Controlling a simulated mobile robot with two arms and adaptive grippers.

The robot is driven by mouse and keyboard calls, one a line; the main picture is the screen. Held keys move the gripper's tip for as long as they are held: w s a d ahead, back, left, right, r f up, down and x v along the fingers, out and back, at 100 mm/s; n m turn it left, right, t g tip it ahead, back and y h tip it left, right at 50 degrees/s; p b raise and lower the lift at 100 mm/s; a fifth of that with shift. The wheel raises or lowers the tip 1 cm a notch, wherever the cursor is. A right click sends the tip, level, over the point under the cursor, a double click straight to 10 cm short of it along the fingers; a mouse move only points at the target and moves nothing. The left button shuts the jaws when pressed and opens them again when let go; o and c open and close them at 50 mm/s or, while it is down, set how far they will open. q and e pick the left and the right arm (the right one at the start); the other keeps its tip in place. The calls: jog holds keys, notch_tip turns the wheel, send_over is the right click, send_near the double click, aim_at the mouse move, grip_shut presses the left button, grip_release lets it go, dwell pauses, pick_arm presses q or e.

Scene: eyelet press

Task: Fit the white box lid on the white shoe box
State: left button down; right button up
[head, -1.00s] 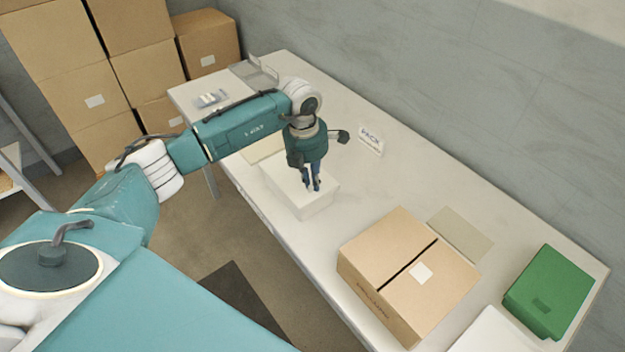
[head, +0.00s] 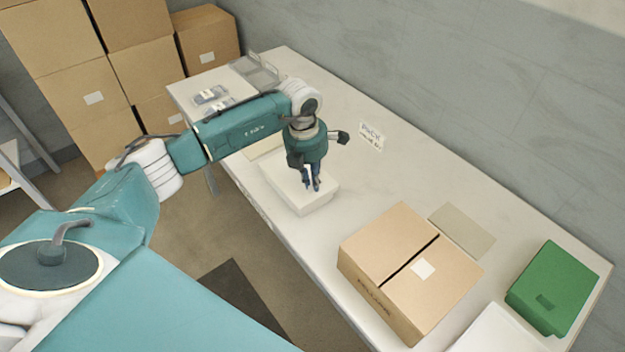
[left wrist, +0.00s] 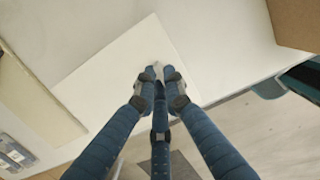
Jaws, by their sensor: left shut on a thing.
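The white shoe box (head: 300,205) stands near the table's front edge, below my left gripper (head: 312,187). A flat white top, the white box lid (head: 278,175), shows over it in the head view. I cannot make out a seam between lid and box, so how it is seated is unclear. In the left wrist view the lid (left wrist: 110,75) is a pale flat panel under the fingers. The left fingers (left wrist: 157,72) are closed together on a small pale part at the lid. My right gripper is not in view.
A brown carton (head: 410,275) stands to the right on the table (head: 375,190), with a green box (head: 552,288) and a white object (head: 497,332) beyond it. A small sign (head: 371,137) stands behind the gripper. Trays (head: 257,70) lie at the far left end.

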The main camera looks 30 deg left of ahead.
pick_arm(q)
jog(key=c, duration=1.8)
grip_release()
jog(key=shift+o, duration=0.2)
notch_tip(320, 180, up, 12)
jog(key=s, duration=0.1)
jog(key=shift+s+a, duration=0.2)
jog(key=shift+a, duration=0.1)
jog(key=shift+f, duration=0.1)
